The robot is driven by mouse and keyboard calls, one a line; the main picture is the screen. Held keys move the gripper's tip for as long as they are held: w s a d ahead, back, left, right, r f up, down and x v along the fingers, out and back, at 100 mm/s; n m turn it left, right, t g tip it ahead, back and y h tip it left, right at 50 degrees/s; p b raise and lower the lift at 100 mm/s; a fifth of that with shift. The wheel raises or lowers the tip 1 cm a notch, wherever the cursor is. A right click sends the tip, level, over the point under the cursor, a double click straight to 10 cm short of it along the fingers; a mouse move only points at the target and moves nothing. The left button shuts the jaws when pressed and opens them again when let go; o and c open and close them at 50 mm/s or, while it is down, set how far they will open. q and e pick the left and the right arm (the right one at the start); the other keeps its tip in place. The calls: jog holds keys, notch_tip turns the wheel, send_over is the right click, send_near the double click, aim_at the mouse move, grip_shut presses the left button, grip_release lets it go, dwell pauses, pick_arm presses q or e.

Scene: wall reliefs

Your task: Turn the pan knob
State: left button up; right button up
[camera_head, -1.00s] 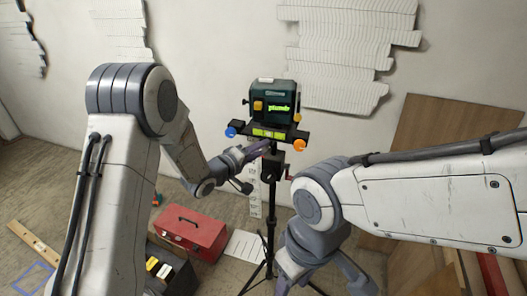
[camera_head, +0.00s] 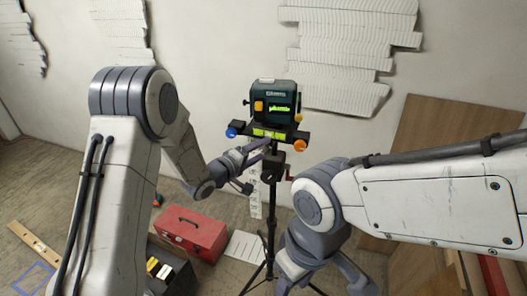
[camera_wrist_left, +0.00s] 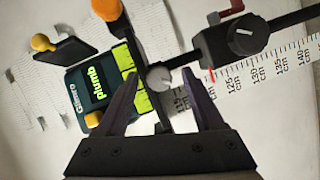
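A dark green levelling device (camera_head: 270,97) with a lit "plumb" display stands on a black tripod. Below it is a plate with yellow-green vials, a blue knob (camera_head: 231,132) at the left and an orange knob (camera_head: 299,145) at the right. My left gripper (camera_head: 260,147) is just under the plate. In the left wrist view its fingers (camera_wrist_left: 158,95) are open on either side of a small grey knob (camera_wrist_left: 158,77), with gaps visible. No label names the pan knob.
Below the plate, the tripod has a black block with a dial (camera_wrist_left: 243,40) and a red crank. A ruler strip (camera_wrist_left: 270,77) runs behind. A red toolbox (camera_head: 190,232) is on the floor; wood panels (camera_head: 450,130) lean at the right.

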pick_arm(q)
jog(key=shift+a, duration=0.1)
jog(key=shift+s+a, duration=0.25)
jog(key=shift+s, duration=0.05)
jog(key=b+v, duration=0.2)
jog(key=v, duration=0.7)
jog(key=shift+s, duration=0.25)
jog(key=shift+a+r, duration=0.1)
